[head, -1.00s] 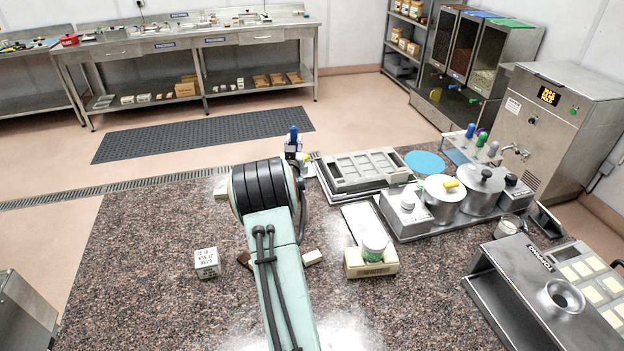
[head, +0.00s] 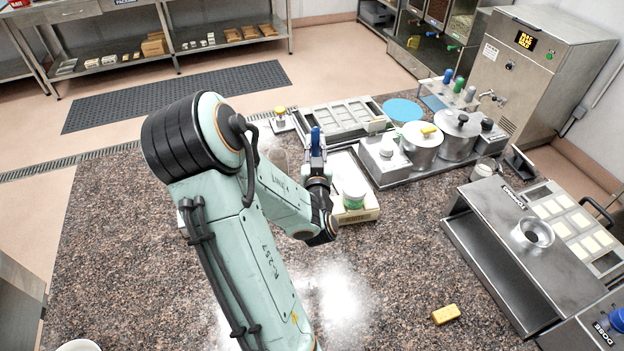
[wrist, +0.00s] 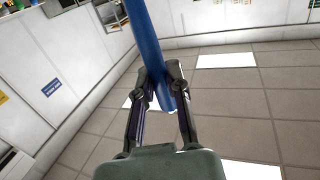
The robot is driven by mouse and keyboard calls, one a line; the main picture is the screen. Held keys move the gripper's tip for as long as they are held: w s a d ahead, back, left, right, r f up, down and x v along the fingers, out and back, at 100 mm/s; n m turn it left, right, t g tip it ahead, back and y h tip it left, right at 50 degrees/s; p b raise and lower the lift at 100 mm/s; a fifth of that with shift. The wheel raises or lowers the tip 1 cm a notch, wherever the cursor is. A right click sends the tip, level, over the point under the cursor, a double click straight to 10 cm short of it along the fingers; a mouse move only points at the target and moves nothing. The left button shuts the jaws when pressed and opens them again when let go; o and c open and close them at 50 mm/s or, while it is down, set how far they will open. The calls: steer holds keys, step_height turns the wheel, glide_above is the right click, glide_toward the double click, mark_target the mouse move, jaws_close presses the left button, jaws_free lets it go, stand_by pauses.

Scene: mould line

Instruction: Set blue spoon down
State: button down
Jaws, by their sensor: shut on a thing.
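My gripper (head: 316,160) points upward over the counter, and in the wrist view its two fingers (wrist: 160,82) are shut on the blue spoon. The blue spoon's handle (head: 316,140) stands up from the fingers in the head view. In the wrist view the blue shaft (wrist: 150,35) runs up out of the frame against the ceiling. The spoon's bowl is not clear in either view. A rack (head: 432,86) with coloured handles, one of them blue (head: 447,76), stands at the back right, apart from my gripper.
A white-and-green tub (head: 354,194) on a cream scale is close right of my wrist. A mould tray (head: 335,117) lies behind, lidded pots (head: 421,150) to the right. A yellow block (head: 446,314) lies at the front right. Speckled counter (head: 400,260) between is bare.

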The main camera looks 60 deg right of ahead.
steer(key=w+d+f, duration=0.3)
steer(key=d+f, duration=0.3)
steer(key=w+d+f, duration=0.3)
steer(key=d+f, duration=0.3)
steer(key=f, duration=0.1)
steer(key=shift+w+d, duration=0.15)
steer(key=shift+w, duration=0.15)
steer(key=c, duration=1.1)
jaws_free()
steer(key=shift+f, duration=0.15)
